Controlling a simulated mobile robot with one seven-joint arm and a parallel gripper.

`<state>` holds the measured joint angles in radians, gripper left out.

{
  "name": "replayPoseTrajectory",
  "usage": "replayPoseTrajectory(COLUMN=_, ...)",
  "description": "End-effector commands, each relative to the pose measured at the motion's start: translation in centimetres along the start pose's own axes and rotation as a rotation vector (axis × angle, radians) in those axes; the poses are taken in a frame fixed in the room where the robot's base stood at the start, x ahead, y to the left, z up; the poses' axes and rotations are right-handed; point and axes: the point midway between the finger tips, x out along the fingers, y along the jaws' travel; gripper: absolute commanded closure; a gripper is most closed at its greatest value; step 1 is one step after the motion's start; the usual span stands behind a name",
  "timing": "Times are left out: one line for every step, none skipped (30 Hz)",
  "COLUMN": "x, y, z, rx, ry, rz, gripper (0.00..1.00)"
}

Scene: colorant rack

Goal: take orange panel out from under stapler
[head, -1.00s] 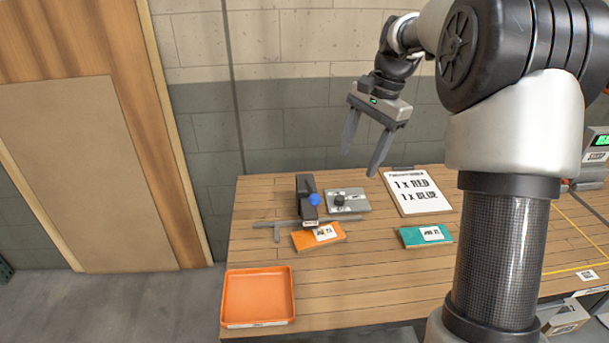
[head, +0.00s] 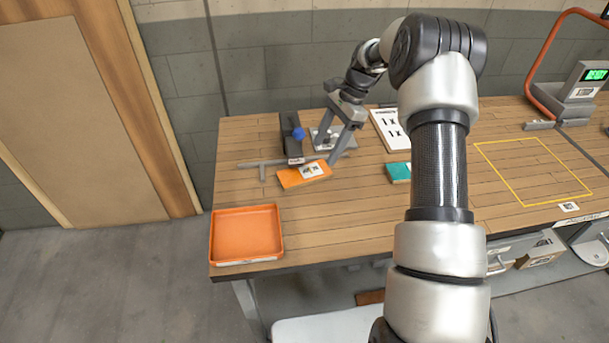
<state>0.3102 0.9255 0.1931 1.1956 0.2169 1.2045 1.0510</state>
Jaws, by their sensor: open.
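The orange panel (head: 302,176) lies flat on the wooden table, with a white printed label on top. The dark stapler (head: 291,145), with a blue knob, stands just behind it. The stapler's front end meets the panel's back edge in the picture; I cannot tell how much of the panel is under it. My gripper (head: 326,156) is open and empty, pointing down, with its fingertips just behind and right of the panel. Its fingers partly cover a grey plate behind them.
A thin grey bar (head: 250,164) lies beside the stapler. An empty orange tray (head: 246,259) sits at the table's front left. A teal panel (head: 398,174) lies to the right, partly behind my arm. A paper sign (head: 388,127) is behind. A yellow outline marks clear table at right.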

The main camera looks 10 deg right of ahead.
Motion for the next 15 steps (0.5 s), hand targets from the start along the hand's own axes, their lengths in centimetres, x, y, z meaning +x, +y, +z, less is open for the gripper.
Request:
replayPoseTrajectory(x=0.7, y=0.0, z=0.0, rx=0.0, ry=-0.001, rz=0.001, gripper=0.41)
replayPoseTrajectory(x=0.9, y=0.0, z=0.0, rx=0.0, ry=0.0, rz=0.0, gripper=0.41)
replayPoseTrajectory(x=1.2, y=0.0, z=0.0, rx=0.0, ry=-0.001, rz=0.001, gripper=0.41)
replayPoseTrajectory(x=1.4, y=0.0, z=0.0, rx=0.0, ry=-0.001, rz=0.001, gripper=0.41)
replayPoseTrajectory(x=1.5, y=0.0, z=0.0, rx=0.0, ry=-0.001, rz=0.001, gripper=0.41)
replayPoseTrajectory(x=1.7, y=0.0, z=0.1, rx=0.0, ry=-0.001, rz=0.001, gripper=0.41)
replayPoseTrajectory(x=1.9, y=0.0, z=0.2, rx=-0.001, ry=-0.001, rz=0.001, gripper=0.41)
replayPoseTrajectory(x=2.2, y=0.0, z=0.2, rx=-0.001, ry=-0.001, rz=0.0, gripper=0.41)
replayPoseTrajectory(x=2.7, y=0.1, z=0.5, rx=-0.001, ry=-0.002, rz=0.001, gripper=0.41)
replayPoseTrajectory(x=3.1, y=0.1, z=0.6, rx=-0.001, ry=-0.003, rz=0.002, gripper=0.41)
replayPoseTrajectory(x=3.6, y=0.2, z=0.8, rx=-0.001, ry=-0.002, rz=0.002, gripper=0.41)
replayPoseTrajectory(x=4.2, y=0.2, z=0.9, rx=-0.001, ry=-0.002, rz=0.002, gripper=0.41)
replayPoseTrajectory(x=4.7, y=0.2, z=1.1, rx=0.0, ry=-0.001, rz=0.002, gripper=0.41)
replayPoseTrajectory(x=5.2, y=0.2, z=1.0, rx=0.0, ry=-0.001, rz=0.002, gripper=0.41)
replayPoseTrajectory(x=5.7, y=0.2, z=1.0, rx=0.0, ry=-0.001, rz=0.002, gripper=0.41)
